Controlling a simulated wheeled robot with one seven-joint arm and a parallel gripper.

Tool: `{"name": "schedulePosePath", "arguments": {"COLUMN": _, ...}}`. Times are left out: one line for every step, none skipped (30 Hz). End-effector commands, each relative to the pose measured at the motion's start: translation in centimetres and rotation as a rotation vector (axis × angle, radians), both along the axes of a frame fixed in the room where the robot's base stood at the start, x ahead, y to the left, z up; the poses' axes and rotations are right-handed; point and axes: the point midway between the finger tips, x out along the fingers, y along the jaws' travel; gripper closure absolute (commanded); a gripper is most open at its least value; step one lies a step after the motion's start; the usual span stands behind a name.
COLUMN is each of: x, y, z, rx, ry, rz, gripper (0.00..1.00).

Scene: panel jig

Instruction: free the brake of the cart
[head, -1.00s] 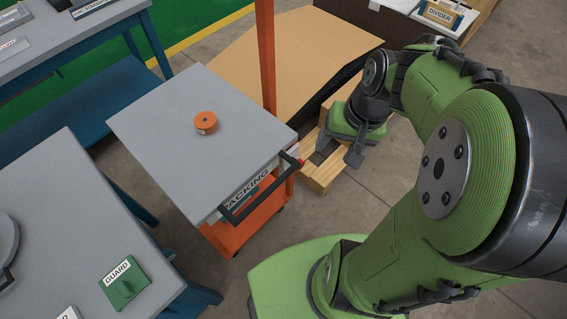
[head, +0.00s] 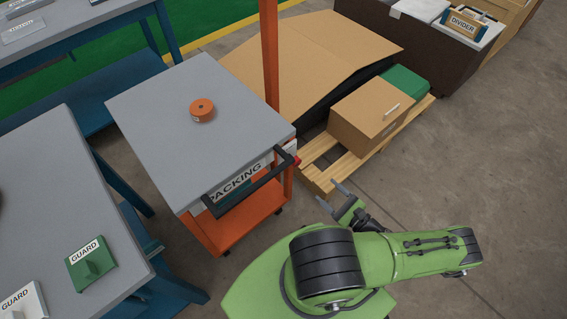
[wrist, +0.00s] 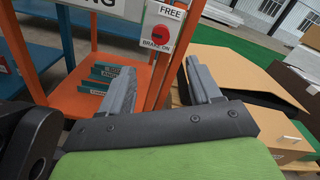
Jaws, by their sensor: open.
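The cart (head: 240,212) has an orange frame, a grey top, a black push handle and a PACKING sign. A red part shows at its right corner in the head view. In the wrist view the brake plate (wrist: 150,46) has a red round part (wrist: 158,36) between the words FREE above and BRAKE ON below; its exact setting is too small to tell. My gripper (head: 331,197) is open and empty, to the right of and below the cart's handle end. In the wrist view its two fingers (wrist: 161,80) point toward the cart, with the plate beyond and apart from them.
An orange roll (head: 202,110) sits on the cart's top. A pallet (head: 320,178) with a cardboard box (head: 372,115) and a green item stands right of the cart. A table with GUARD pieces (head: 91,263) is at the left. Floor at the right is clear.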

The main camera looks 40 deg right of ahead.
Motion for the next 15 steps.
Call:
{"name": "schedulePosePath", "arguments": {"x": 0.1, "y": 0.0, "z": -0.1, "rx": 0.007, "ry": -0.008, "rz": -0.015, "gripper": 0.37}}
{"name": "schedulePosePath", "arguments": {"x": 0.3, "y": 0.0, "z": -0.1, "rx": 0.008, "ry": -0.01, "rz": -0.016, "gripper": 0.37}}
{"name": "schedulePosePath", "arguments": {"x": 0.8, "y": 0.0, "z": 0.0, "rx": 0.008, "ry": -0.011, "rz": -0.014, "gripper": 0.37}}
{"name": "schedulePosePath", "arguments": {"x": 1.2, "y": 0.0, "z": 0.0, "rx": 0.008, "ry": -0.011, "rz": -0.012, "gripper": 0.37}}
{"name": "schedulePosePath", "arguments": {"x": 1.8, "y": 0.1, "z": 0.0, "rx": 0.007, "ry": -0.011, "rz": -0.011, "gripper": 0.37}}
{"name": "schedulePosePath", "arguments": {"x": 2.7, "y": 0.2, "z": 0.0, "rx": 0.008, "ry": -0.011, "rz": -0.009, "gripper": 0.37}}
{"name": "schedulePosePath", "arguments": {"x": 3.4, "y": 0.2, "z": 0.0, "rx": 0.008, "ry": -0.01, "rz": -0.007, "gripper": 0.37}}
{"name": "schedulePosePath", "arguments": {"x": 4.2, "y": 0.2, "z": 0.0, "rx": 0.008, "ry": -0.01, "rz": -0.007, "gripper": 0.37}}
{"name": "schedulePosePath", "arguments": {"x": 5.2, "y": 0.3, "z": 0.0, "rx": 0.009, "ry": -0.011, "rz": -0.007, "gripper": 0.37}}
{"name": "schedulePosePath", "arguments": {"x": 6.0, "y": 0.3, "z": 0.0, "rx": 0.009, "ry": -0.01, "rz": -0.006, "gripper": 0.37}}
{"name": "schedulePosePath", "arguments": {"x": 6.8, "y": 0.3, "z": 0.0, "rx": 0.009, "ry": -0.01, "rz": -0.007, "gripper": 0.37}}
{"name": "schedulePosePath", "arguments": {"x": 7.8, "y": 0.4, "z": -0.1, "rx": 0.009, "ry": -0.009, "rz": -0.005, "gripper": 0.37}}
{"name": "schedulePosePath", "arguments": {"x": 8.6, "y": 0.4, "z": 0.0, "rx": 0.008, "ry": -0.009, "rz": -0.006, "gripper": 0.37}}
{"name": "schedulePosePath", "arguments": {"x": 9.3, "y": 0.4, "z": -0.1, "rx": 0.007, "ry": -0.009, "rz": -0.007, "gripper": 0.37}}
{"name": "schedulePosePath", "arguments": {"x": 10.3, "y": 0.5, "z": -0.1, "rx": 0.007, "ry": -0.009, "rz": -0.005, "gripper": 0.37}}
